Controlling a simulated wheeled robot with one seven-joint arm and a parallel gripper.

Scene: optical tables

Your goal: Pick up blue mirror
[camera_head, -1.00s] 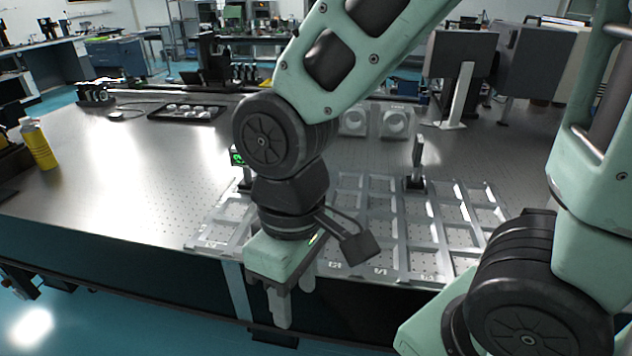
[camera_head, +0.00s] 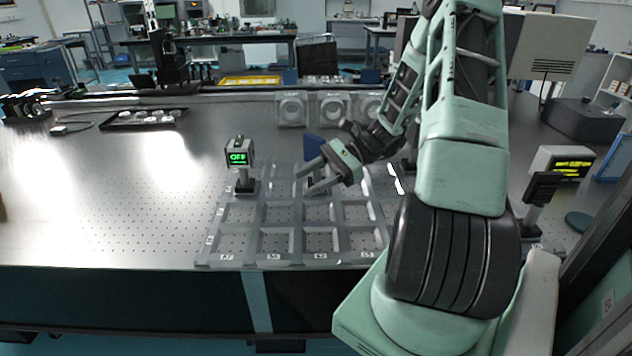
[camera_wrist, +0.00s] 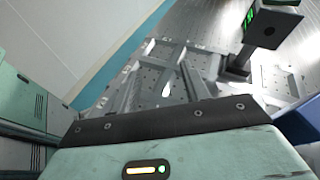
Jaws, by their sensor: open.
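A blue plate, which looks like the blue mirror (camera_head: 313,146), stands upright over the grey grid frame (camera_head: 246,258) on the optical table. My gripper (camera_head: 305,181) is open and empty, just in front of the blue mirror, with its fingers pointing left and slightly down. The gripper partly hides the mirror and its mount, so I cannot tell whether they touch. In the wrist view, a blue piece (camera_wrist: 298,122) shows at the right edge, probably the same mirror.
A small device with a green "OFF" display (camera_head: 239,153) stands on a post at the frame's left; it also shows in the wrist view (camera_wrist: 268,22). White round mounts (camera_head: 292,109) stand behind the frame. A black tray (camera_head: 143,119) lies at the back left.

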